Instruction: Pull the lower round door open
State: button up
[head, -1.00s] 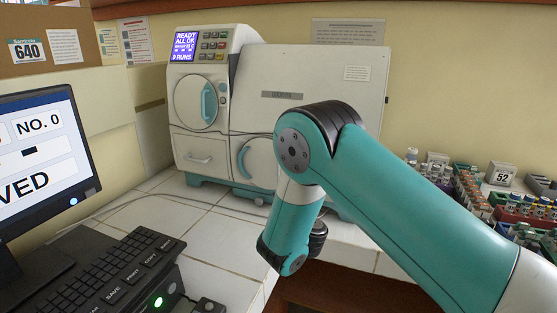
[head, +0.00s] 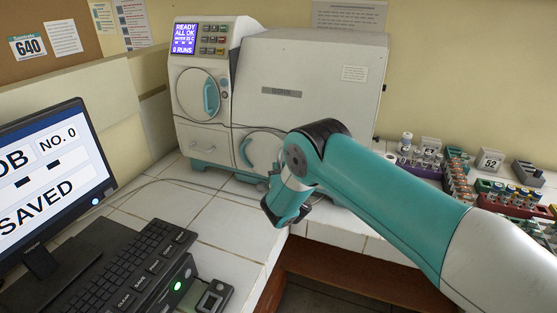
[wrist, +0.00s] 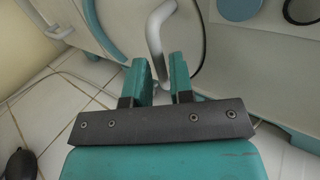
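The lower round door (head: 262,147) is a pale disc on the front of the white incubator, with a teal arc at its left edge. It looks shut. In the head view my gripper (head: 286,208) is in front of it, to the lower right, and my arm covers the door's right side. In the wrist view a bent grey bar handle (wrist: 155,35) stands out from the pale front. My gripper's two teal fingers (wrist: 159,75) are apart, and the bar's lower end shows in the gap between them. I cannot tell whether they touch it.
The upper round door (head: 198,95) has a teal handle, with a drawer (head: 205,146) below it. A dark cable crosses the front. A monitor (head: 50,180) and keyboard (head: 130,260) stand at left. Racks of vials (head: 460,180) stand at right.

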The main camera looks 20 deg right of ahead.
aim_at(264, 158)
jog(key=shift+w, duration=1.2)
jog(key=shift+c, duration=0.4)
grip_shut()
jog(key=shift+f, duration=0.1)
